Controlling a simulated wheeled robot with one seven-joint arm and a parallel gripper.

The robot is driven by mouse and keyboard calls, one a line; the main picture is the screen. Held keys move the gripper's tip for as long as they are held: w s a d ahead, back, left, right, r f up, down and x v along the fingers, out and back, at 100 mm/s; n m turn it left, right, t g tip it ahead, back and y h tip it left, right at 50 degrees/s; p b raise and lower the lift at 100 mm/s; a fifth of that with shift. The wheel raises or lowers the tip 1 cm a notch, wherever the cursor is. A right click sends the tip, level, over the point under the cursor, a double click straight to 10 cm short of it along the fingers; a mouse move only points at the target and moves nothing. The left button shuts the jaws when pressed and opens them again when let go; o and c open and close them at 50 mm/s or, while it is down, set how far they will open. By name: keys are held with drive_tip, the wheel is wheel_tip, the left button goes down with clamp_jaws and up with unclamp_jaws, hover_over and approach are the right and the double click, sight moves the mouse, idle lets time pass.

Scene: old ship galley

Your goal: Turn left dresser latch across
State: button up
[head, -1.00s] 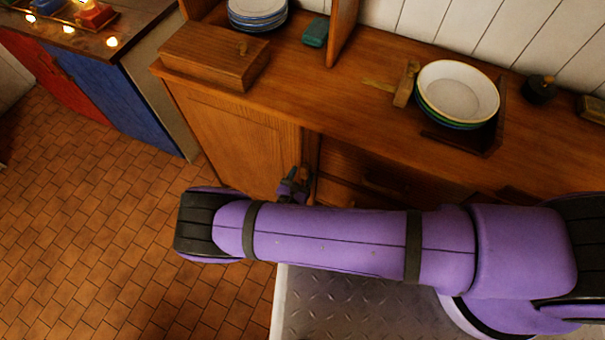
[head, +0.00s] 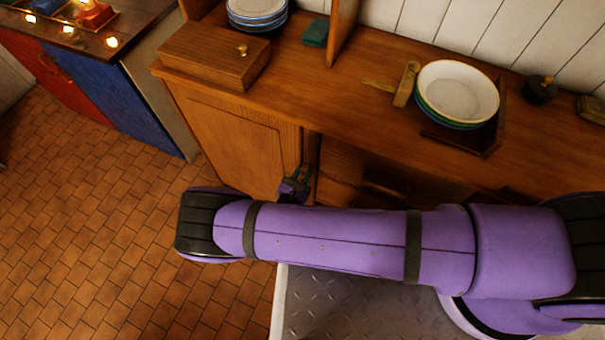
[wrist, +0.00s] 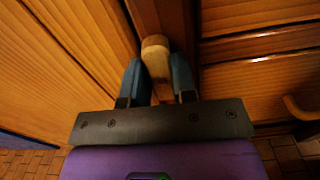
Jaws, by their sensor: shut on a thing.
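The left dresser latch (wrist: 155,52) is a pale wooden piece with a rounded end. In the wrist view it sits between the two blue fingers of my gripper (wrist: 157,82), which is shut on it. The latch lies at the edge of the left dresser door (wrist: 60,75), beside the upright post. In the head view my gripper (head: 296,186) is at the right edge of the left door (head: 240,145); the latch is too hidden there to make out, and my purple arm covers the area below.
Dresser drawers (wrist: 260,85) with a curved handle (wrist: 300,108) are right of the latch. On the dresser top (head: 325,105) stand a wooden box (head: 215,55), a stack of bowls (head: 457,92) and plates (head: 257,10). A blue cabinet (head: 110,95) stands left; the tiled floor (head: 90,220) between is clear.

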drive_tip(key=m, duration=0.4)
drive_tip(key=shift+d+m, duration=0.15)
drive_tip(key=shift+m, duration=0.25)
drive_tip(key=m, duration=0.3)
drive_tip(key=shift+s+d+f+m, duration=0.1)
drive_tip(key=shift+m, duration=0.2)
drive_tip(key=shift+d+f+m, duration=0.1)
drive_tip(key=shift+f+m, duration=0.05)
drive_tip(key=shift+m, duration=2.05)
drive_tip(key=shift+d+f+m, duration=0.1)
drive_tip(key=shift+f+m, duration=0.05)
drive_tip(key=shift+m, duration=2.05)
drive_tip(key=o, duration=0.9)
drive_tip(key=shift+a, duration=0.1)
